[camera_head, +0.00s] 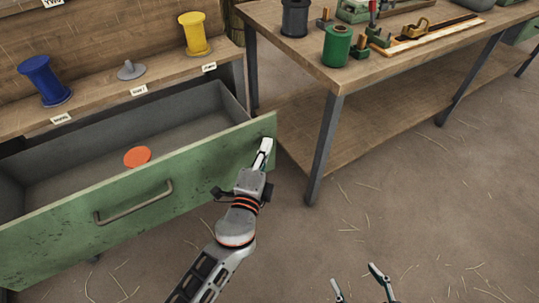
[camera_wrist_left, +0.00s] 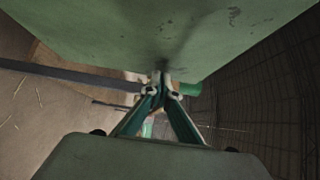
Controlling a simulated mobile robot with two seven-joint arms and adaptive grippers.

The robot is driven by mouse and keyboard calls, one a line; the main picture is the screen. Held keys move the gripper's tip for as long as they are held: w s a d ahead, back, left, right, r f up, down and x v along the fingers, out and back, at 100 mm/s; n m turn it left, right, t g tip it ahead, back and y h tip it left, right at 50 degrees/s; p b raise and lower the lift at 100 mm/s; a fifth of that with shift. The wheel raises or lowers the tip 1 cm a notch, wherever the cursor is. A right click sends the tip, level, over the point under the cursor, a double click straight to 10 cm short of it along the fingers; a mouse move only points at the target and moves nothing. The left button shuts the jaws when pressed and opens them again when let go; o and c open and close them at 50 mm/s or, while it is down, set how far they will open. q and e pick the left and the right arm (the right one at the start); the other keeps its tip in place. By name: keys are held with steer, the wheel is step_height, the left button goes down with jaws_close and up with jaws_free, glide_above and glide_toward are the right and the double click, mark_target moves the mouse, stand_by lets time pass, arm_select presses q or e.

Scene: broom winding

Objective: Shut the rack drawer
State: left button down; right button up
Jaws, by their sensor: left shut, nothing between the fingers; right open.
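The rack drawer is pulled out, with its green front (camera_head: 205,175) facing me and its grey inside showing in the head view. A metal bar handle (camera_head: 133,203) sits on the front. An orange disc (camera_head: 137,157) lies inside. My left gripper (camera_head: 265,146) is shut and empty, with its tips at the right end of the drawer front. In the left wrist view the green front (camera_wrist_left: 160,35) fills the top, and the closed fingertips (camera_wrist_left: 162,80) are at or very near it; contact is unclear. My right gripper (camera_head: 357,283) is open and empty, low over the floor.
A blue spool (camera_head: 44,82), a grey cone-shaped holder (camera_head: 131,70) and a yellow spool (camera_head: 195,34) stand on the rack shelf above the drawer. A workbench (camera_head: 330,80) with a green spool (camera_head: 337,46) and tools stands right. The floor in front is open, with scattered straw.

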arm_select(q)
steer(key=shift+w+a, duration=0.1)
arm_select(e)
steer(key=shift+s+f, duration=0.1)
steer(key=shift+f, duration=0.05)
arm_select(q)
steer(key=w+a+b, duration=0.1)
steer(key=w+a, duration=0.7)
steer(key=w, duration=0.3)
steer(key=w+a+b, duration=0.1)
steer(key=w+a, duration=0.6)
steer(key=w, duration=0.5)
steer(key=shift+a, duration=0.35)
arm_select(e)
steer(key=w+a, duration=0.1)
steer(key=w+a+r, duration=0.1)
steer(key=shift+w+a, duration=0.2)
steer(key=shift+w, duration=0.1)
